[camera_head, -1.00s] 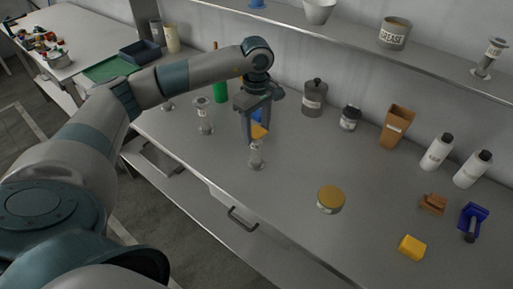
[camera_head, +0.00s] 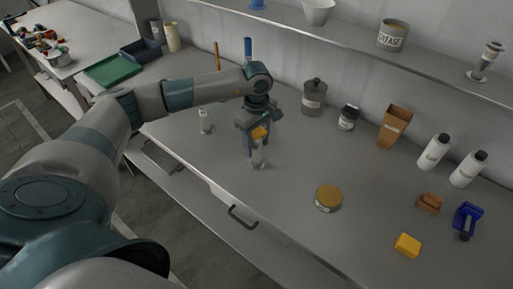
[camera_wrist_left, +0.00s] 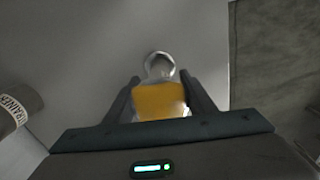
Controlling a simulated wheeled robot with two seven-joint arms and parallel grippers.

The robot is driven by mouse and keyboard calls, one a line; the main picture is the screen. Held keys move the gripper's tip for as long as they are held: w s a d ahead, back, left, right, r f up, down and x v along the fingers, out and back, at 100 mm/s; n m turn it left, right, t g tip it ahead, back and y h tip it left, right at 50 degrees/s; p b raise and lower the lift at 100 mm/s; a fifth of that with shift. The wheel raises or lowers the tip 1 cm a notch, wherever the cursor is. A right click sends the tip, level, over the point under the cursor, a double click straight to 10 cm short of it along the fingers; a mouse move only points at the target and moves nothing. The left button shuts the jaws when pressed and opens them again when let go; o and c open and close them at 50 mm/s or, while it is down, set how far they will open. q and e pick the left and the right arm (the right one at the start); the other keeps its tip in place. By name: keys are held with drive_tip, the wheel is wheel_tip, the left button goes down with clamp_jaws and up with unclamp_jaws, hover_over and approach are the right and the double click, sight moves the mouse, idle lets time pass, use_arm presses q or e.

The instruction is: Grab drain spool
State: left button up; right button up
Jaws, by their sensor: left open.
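A small grey metal spool (camera_head: 258,160) stands upright on the bench, directly under my left gripper (camera_head: 257,150). I take it for the drain spool, though its label is not readable here. The left gripper is open, pointing down, with its fingers at either side of the spool's upper part. In the left wrist view the spool's round flange (camera_wrist_left: 159,64) shows just beyond the open fingers. A yellow-orange piece (camera_wrist_left: 160,101) lies between the fingers and covers part of the spool; I cannot tell what it belongs to. My right gripper is out of view.
Another spool (camera_head: 206,122) stands to the left; its label in the left wrist view (camera_wrist_left: 18,112) seems to read "strainer". A grey jar (camera_head: 313,97) and dark jar (camera_head: 348,117) stand behind.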

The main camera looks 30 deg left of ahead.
sight(260, 132)
use_arm(q)
drive_tip(key=c, duration=0.8)
drive_tip(key=shift+o, duration=0.2)
drive_tip(key=shift+r, duration=0.1)
drive_tip(key=shift+w+r+b, duration=0.1)
drive_tip(key=shift+r+b, duration=0.75)
drive_tip(key=shift+w+d+r+b, duration=0.1)
drive_tip(key=shift+d+r+b, duration=0.1)
drive_tip(key=shift+r+b, duration=0.35)
drive_tip(key=shift+w+d+r+b, duration=0.1)
drive_tip(key=shift+d+r+b, duration=0.15)
drive_tip(key=shift+r, duration=0.35)
drive_tip(key=w+d+r+b, duration=0.3)
drive_tip(key=d+r, duration=0.4)
drive_tip(key=d, duration=0.3)
drive_tip(key=shift+w+b, duration=0.2)
drive_tip(key=shift+b, duration=0.6)
